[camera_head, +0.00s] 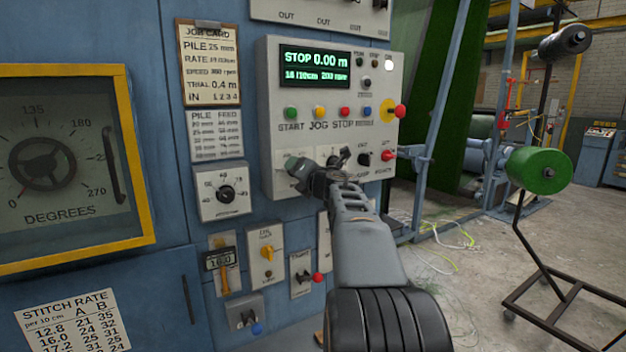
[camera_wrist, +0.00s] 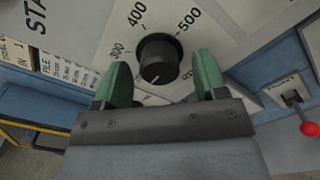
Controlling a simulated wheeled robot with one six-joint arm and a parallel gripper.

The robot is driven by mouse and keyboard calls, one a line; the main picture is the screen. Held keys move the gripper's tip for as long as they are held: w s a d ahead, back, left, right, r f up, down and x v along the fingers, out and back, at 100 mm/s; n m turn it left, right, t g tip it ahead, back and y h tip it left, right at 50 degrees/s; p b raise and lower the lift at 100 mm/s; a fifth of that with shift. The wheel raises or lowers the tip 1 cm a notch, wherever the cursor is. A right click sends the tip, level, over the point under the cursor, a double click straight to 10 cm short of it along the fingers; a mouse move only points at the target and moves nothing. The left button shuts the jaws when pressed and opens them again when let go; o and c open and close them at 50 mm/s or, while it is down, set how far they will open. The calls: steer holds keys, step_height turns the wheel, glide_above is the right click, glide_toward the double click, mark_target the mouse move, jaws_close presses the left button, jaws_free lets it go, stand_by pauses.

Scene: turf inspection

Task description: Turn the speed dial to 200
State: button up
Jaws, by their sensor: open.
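The speed dial (camera_wrist: 158,58) is a round black knob on a pale plate in the wrist view. Printed marks 300, 400 and 500 show around its far side; lower marks are hidden by my gripper. A short white line on the knob points down and slightly left in the picture. My gripper (camera_wrist: 163,64) is open, its green fingers on either side of the knob with gaps between. In the head view my gripper (camera_head: 330,172) is at the lower part of the control panel (camera_head: 345,135) and hides the dial. The green display (camera_head: 315,67) reads STOP 0.00 m, seemingly 200 rpm.
A row of coloured buttons (camera_head: 330,112) is above my gripper. A red-tipped lever (camera_wrist: 308,128) is right of the dial in the wrist view. A smaller black dial (camera_head: 226,192) and a job card (camera_head: 208,64) are to the left. Open floor (camera_head: 455,285) lies right.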

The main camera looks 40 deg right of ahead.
steer(key=s+a, duration=0.2)
steer(key=s, duration=1)
steer(key=shift+s+b, duration=0.3)
steer(key=shift+b, duration=0.15)
steer(key=shift+d, duration=0.1)
steer(key=s+d+f+m+g+h+p, duration=0.1)
steer(key=s+d+f+m+g+h, duration=0.25)
steer(key=m, duration=0.65)
steer(key=s+d+f+m+g+h+p, duration=0.1)
steer(key=s+d+f+m+g+h, duration=0.25)
steer(key=m, duration=0.75)
steer(key=a+f+m+g+y+p, duration=0.3)
steer(key=a+f+m+g, duration=0.25)
steer(key=a+f, duration=0.45)
steer(key=s+a+f+g+y+p, duration=0.1)
steer(key=s+a+y+p, duration=0.1)
steer(key=a, duration=0.9)
steer(key=s+a+f+n+y+p, duration=0.1)
steer(key=s+a+f+y+p, duration=0.1)
steer(key=a, duration=0.9)
steer(key=shift+s+a+g+y+p, duration=0.15)
steer(key=shift+s+g+y+p, duration=0.35)
steer(key=shift+y+p, duration=0.7)
